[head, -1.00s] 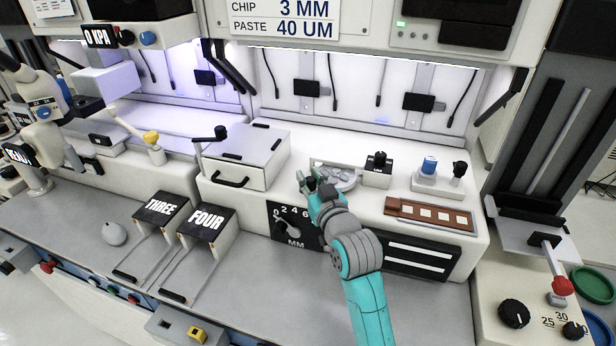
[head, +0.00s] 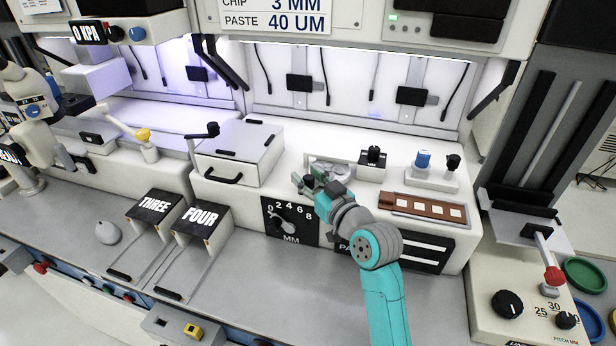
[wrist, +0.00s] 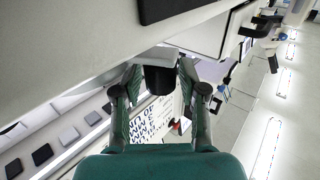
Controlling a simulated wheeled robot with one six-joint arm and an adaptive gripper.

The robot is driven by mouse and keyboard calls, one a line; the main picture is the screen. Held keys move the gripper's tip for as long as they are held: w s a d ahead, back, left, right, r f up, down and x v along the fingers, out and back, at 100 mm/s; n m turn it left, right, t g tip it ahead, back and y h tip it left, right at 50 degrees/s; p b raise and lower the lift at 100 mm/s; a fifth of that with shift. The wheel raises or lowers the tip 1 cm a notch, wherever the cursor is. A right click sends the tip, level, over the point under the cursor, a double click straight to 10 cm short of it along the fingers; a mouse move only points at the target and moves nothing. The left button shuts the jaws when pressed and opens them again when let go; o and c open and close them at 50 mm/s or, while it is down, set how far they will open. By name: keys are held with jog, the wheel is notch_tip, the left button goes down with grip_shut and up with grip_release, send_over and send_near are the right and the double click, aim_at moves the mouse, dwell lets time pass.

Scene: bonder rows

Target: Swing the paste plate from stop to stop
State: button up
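The paste plate (head: 332,169) is a shiny silver rounded piece in a pale recess on top of the white machine, right of the lidded box. My gripper (head: 307,184) is at its front left edge, low over the bench unit, and hides part of it. In the wrist view my two dark green fingers stand apart with a dark knob-like block (wrist: 160,79) between their tips. The block joins a pale grey part behind it. The fingers appear to close on both its sides. My teal arm reaches in from the lower right.
A black switch block (head: 373,162) stands just right of the plate. A brown strip with white squares (head: 422,208) and a blue-capped knob (head: 422,160) lie further right. The lidded box (head: 240,152) is close on the left. A numbered dial (head: 287,222) faces front below.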

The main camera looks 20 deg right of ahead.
jog(key=shift+r, duration=0.1)
jog(key=v, duration=1.2)
